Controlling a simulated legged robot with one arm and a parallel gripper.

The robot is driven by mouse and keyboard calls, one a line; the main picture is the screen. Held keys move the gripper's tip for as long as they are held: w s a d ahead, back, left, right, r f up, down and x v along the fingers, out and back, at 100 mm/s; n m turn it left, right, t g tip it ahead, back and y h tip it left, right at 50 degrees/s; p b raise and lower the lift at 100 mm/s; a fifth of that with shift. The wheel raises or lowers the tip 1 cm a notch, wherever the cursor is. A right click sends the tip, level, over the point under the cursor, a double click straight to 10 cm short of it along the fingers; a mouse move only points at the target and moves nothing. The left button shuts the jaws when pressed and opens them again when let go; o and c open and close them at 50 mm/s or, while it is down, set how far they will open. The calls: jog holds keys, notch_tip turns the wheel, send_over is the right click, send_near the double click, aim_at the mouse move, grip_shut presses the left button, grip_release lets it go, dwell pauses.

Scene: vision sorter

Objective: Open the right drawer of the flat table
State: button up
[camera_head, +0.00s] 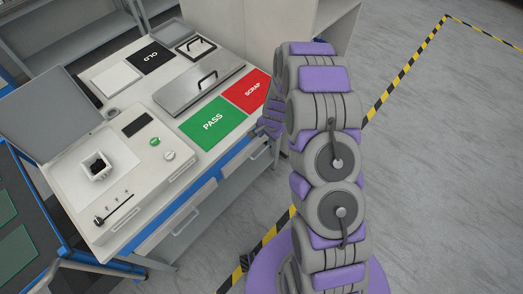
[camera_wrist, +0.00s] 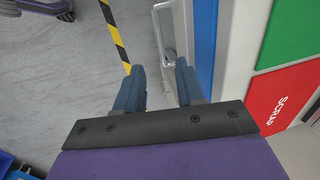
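The flat table (camera_head: 207,153) has two drawers along its front side under a blue edge. The right drawer's pale handle (camera_head: 260,151) shows just below and left of my arm in the head view, and the drawer looks shut. In the wrist view the handle (camera_wrist: 163,32) is a light bar loop standing off the drawer front (camera_wrist: 181,30). My gripper (camera_wrist: 158,84) is open and empty, with the handle ahead of the gap between its fingers, apart from them. In the head view my gripper (camera_head: 270,121) is beside the table's front edge, partly hidden by my arm.
The left drawer's handle (camera_head: 184,222) is nearer to me. On the table are the green PASS mat (camera_head: 213,122), the red SCRAP mat (camera_head: 248,91), a grey lidded box (camera_head: 200,87) and a test device (camera_head: 118,165). Open floor (camera_head: 440,150) with striped tape lies right.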

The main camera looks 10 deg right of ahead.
aim_at(262, 152)
jog(key=f+b, duration=0.1)
jog(key=f, duration=0.3)
jog(key=w+a+f, duration=0.1)
jog(key=f, duration=0.3)
jog(key=f+b, duration=0.1)
jog(key=f, duration=0.3)
jog(key=shift+w+a+f+b, duration=0.15)
jog(key=shift+w+f+b, duration=0.15)
jog(key=shift+w+b, duration=0.1)
jog(key=shift+w+d+f, duration=0.1)
jog(key=shift+d+f, duration=0.1)
jog(key=shift+f, duration=0.05)
jog(key=shift+a, duration=0.15)
jog(key=c, duration=0.5)
grip_shut()
